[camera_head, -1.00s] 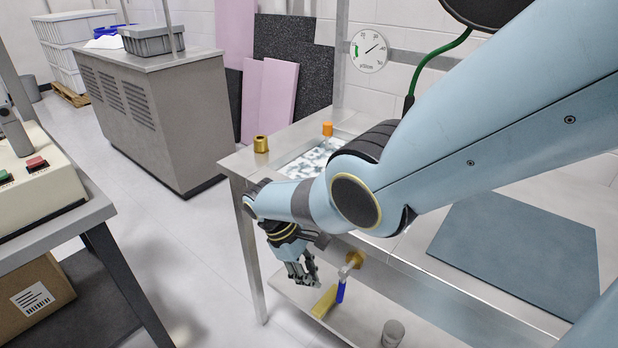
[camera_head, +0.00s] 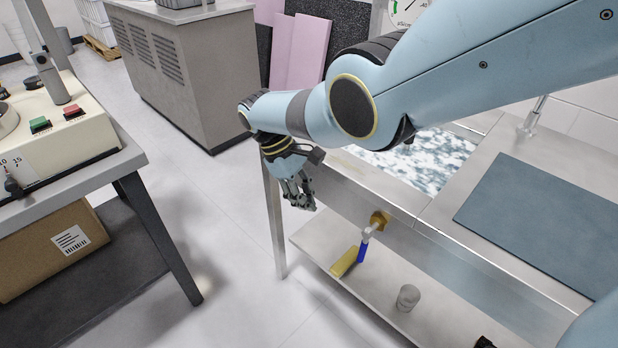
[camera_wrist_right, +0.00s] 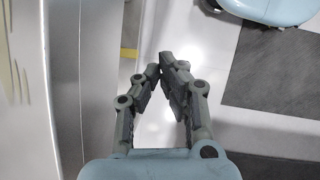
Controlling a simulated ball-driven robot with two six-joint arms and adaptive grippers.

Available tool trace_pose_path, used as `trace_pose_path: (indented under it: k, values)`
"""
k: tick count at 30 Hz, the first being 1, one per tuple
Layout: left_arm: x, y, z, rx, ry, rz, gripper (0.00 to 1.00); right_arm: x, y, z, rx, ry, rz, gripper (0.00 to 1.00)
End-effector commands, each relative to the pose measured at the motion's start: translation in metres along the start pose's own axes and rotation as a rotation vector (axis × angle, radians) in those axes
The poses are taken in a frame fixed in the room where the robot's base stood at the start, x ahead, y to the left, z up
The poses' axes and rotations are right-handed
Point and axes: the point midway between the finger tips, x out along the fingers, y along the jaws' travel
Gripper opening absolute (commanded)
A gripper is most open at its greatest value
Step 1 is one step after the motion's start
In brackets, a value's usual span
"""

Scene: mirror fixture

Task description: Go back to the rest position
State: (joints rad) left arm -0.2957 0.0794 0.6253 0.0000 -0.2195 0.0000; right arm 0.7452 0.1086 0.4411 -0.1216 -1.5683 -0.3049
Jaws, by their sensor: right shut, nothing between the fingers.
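My right arm (camera_head: 440,85) reaches in from the upper right across the steel sink table. My right gripper (camera_head: 306,203) hangs fingers down in front of the table's front left corner, and nothing is in it. In the right wrist view its fingers (camera_wrist_right: 162,62) lean together at the tips, shut and empty. The table's steel edge runs left of the fingers there. My left gripper is not in view.
The sink table (camera_head: 335,178) has a brass valve with a blue lever (camera_head: 362,250), and a yellow block (camera_head: 344,262) and grey cup (camera_head: 408,297) on its lower shelf. A machine bench (camera_head: 138,160) stands left. Floor between is clear.

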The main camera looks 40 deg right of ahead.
Motion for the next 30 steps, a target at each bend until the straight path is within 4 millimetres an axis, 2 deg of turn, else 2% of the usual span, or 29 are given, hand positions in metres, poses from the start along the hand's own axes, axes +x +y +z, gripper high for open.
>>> trace_pose_path:
  k: [12, 14, 16, 17, 20, 21, 23, 24, 26, 27, 30]
  values:
    - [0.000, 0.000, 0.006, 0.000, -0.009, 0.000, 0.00, 0.001, 0.000, 0.000, 0.000, 0.001, 0.000, 0.00]
    - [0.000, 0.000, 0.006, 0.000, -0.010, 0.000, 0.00, 0.008, -0.002, 0.001, 0.001, 0.003, 0.000, 0.00]
    - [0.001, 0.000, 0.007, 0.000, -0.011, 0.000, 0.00, 0.029, -0.006, 0.002, 0.003, 0.013, 0.002, 0.00]
    - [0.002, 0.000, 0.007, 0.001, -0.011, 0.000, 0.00, 0.042, -0.009, 0.003, 0.005, 0.021, 0.004, 0.00]
    - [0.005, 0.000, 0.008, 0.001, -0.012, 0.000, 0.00, 0.106, -0.025, 0.012, 0.018, 0.065, 0.010, 0.00]
    - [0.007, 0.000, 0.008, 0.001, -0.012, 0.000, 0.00, 0.138, -0.033, 0.019, 0.027, 0.088, 0.013, 0.00]
    - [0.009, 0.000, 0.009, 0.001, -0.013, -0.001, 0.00, 0.186, -0.048, 0.032, 0.041, 0.130, 0.015, 0.00]
    - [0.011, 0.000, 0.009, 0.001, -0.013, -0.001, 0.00, 0.216, -0.057, 0.042, 0.053, 0.160, 0.014, 0.00]
    - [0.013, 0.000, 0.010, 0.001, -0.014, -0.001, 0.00, 0.260, -0.073, 0.062, 0.071, 0.204, 0.012, 0.00]
    - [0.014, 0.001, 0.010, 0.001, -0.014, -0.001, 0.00, 0.288, -0.084, 0.077, 0.084, 0.235, 0.010, 0.00]
    - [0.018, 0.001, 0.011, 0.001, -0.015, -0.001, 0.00, 0.351, -0.112, 0.123, 0.122, 0.310, -0.001, 0.00]
